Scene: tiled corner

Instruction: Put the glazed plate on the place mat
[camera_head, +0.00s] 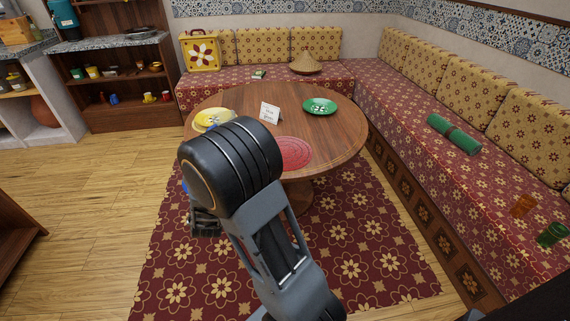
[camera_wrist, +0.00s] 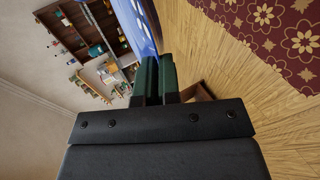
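A blue plate with a white pattern (camera_wrist: 138,24) shows in the wrist view, its edge between the two dark green fingers of my gripper (camera_wrist: 157,82). The gripper is shut on it. In the head view only a sliver of blue (camera_head: 184,186) shows beside my arm, off the table's near left side; my arm hides the rest. The round red place mat (camera_head: 293,153) lies on the near part of the round wooden table (camera_head: 345,135), partly hidden by my arm. Its visible part is bare.
A green patterned plate (camera_head: 320,106), a white card (camera_head: 269,112) and yellow dishware (camera_head: 212,118) are on the table. A cushioned bench (camera_head: 400,125) wraps behind and right. A wooden shelf (camera_head: 120,115) stands at the back left. The floor at left is clear.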

